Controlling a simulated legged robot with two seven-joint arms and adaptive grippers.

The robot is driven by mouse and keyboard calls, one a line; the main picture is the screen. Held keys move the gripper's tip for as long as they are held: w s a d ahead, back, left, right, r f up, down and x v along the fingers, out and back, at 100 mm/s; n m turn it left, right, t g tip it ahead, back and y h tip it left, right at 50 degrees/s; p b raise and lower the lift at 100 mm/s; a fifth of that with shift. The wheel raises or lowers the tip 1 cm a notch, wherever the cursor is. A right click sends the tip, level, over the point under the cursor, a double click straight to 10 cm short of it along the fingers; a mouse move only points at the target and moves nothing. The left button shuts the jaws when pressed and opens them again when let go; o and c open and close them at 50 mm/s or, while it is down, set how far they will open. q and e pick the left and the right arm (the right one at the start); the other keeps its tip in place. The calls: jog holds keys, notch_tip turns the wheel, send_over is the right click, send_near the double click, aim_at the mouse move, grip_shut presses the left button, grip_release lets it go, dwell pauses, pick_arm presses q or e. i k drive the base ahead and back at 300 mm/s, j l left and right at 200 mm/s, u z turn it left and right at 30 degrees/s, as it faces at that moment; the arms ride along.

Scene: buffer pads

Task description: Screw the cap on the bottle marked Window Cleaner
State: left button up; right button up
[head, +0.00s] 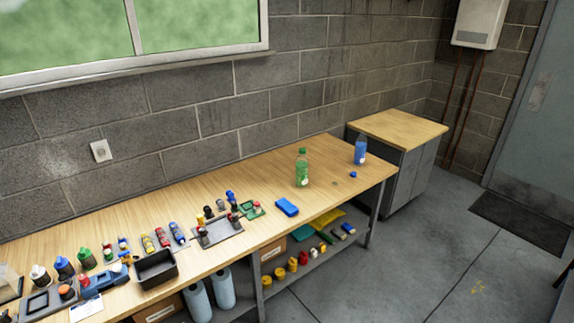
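A blue bottle (360,151) stands upright near the far right end of the wooden workbench (265,195). A small pale patch shows low on it, but no writing is readable, so I cannot tell if it says Window Cleaner. A small blue cap-like piece (353,175) lies on the bench in front of this bottle, apart from it. A green bottle (302,170) with a green top stands upright to the left. Its label is too small to read. Neither of my grippers is in view.
A black tray (156,269) and many small bottles and tools crowd the bench's left half. A lower shelf holds several coloured items. A grey cabinet (410,172) stands beyond the bench.

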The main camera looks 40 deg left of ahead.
aim_at(361, 142)
jog(key=i+l+u, duration=0.15)
jog(key=u, duration=0.25)
jog(key=i+l+u, duration=0.25)
jog(key=u, duration=0.15)
jog(key=i+l+u, duration=0.4)
jog(key=l+u, duration=0.2)
jog(key=u, duration=0.2)
